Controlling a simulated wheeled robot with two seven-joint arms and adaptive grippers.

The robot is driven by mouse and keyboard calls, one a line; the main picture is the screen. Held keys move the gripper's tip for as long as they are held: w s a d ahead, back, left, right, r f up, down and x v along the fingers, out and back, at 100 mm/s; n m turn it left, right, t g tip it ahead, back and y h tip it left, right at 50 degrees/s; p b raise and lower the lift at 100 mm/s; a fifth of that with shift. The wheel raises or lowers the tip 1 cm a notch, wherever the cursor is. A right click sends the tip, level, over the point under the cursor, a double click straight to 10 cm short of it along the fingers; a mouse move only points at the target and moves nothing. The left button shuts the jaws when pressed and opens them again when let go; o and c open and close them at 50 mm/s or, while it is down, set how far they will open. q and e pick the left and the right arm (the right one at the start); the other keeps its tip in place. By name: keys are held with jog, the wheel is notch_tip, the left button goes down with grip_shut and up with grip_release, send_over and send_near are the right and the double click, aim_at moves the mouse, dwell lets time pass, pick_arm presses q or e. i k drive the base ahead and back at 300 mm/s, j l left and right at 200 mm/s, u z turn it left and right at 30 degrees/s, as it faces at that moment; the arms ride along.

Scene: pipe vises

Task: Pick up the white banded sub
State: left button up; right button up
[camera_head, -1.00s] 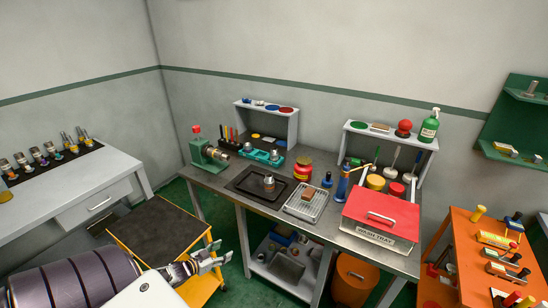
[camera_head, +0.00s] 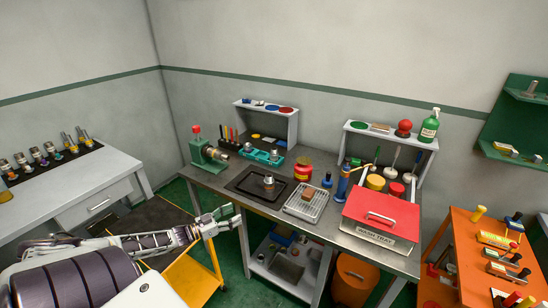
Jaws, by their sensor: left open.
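Several metal subs with coloured bands stand in a row on the black strip of the left bench (camera_head: 60,163); they are too small to tell which one has a white band. A single metal sub (camera_head: 269,184) stands upright on the dark tray (camera_head: 243,182) on the middle bench; its band colour cannot be made out. My left gripper (camera_head: 234,217) is open and empty, in front of the middle bench's left front edge and apart from the sub on the tray. My right gripper is not in view.
A green vise (camera_head: 205,153) stands at the middle bench's left end. A yellow cart (camera_head: 190,283) is below my left arm.

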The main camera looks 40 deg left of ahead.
aim_at(273, 154)
jog(key=i+j, duration=1.1)
jog(key=i, duration=0.2)
